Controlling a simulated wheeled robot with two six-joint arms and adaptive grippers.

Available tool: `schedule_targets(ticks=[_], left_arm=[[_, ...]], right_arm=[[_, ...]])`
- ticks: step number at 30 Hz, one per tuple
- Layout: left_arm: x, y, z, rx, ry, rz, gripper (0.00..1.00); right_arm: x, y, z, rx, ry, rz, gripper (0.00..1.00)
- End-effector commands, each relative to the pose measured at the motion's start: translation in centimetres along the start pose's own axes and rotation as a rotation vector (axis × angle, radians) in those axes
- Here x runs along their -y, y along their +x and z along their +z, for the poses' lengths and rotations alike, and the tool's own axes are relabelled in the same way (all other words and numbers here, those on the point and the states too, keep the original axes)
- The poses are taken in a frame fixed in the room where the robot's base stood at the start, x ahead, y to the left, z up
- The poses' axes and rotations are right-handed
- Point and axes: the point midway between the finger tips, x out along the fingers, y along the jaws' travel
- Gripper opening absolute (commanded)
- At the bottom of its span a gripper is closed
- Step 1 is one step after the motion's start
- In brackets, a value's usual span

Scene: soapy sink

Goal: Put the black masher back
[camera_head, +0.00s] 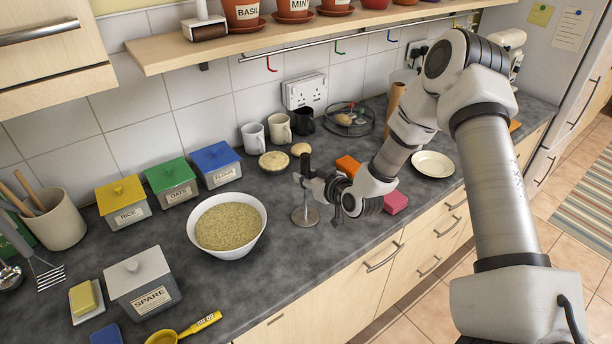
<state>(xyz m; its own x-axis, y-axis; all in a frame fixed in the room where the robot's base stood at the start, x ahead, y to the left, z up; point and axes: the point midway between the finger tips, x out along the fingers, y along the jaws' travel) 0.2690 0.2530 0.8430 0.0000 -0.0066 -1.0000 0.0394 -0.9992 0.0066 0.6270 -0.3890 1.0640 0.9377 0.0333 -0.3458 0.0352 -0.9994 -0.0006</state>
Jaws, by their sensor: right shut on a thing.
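The black masher (305,214) has a dark upright handle and a round silver disc at its lower end. It is roughly upright over the middle of the grey worktop, to the right of the bowl of grain. My right gripper (308,183) is shut on its handle, and the fingers partly hide it. I cannot tell whether the disc touches the worktop. My left gripper is not in view.
A rail (315,42) with coloured hooks runs under the wooden shelf (165,57). The white bowl (232,256), lidded canisters, mugs (254,139), an orange block (347,166), a pink block (395,203) and a plate (433,164) stand around.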

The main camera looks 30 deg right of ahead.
Motion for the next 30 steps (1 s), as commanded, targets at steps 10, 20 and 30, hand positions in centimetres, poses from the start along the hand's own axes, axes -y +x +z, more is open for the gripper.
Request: schedule_targets(ticks=[10, 20, 30], left_arm=[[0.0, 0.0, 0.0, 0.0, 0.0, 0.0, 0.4], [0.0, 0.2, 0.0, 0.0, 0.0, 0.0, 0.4], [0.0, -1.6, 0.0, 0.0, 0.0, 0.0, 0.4]], right_arm=[[0.0, 0.0, 0.1, 0.0, 0.0, 0.0, 0.48], [-0.1, -4.4, -0.2, -0.002, 0.011, 0.003, 0.48], [-0.1, -11.1, -0.5, 0.0, 0.007, 0.002, 0.48]])
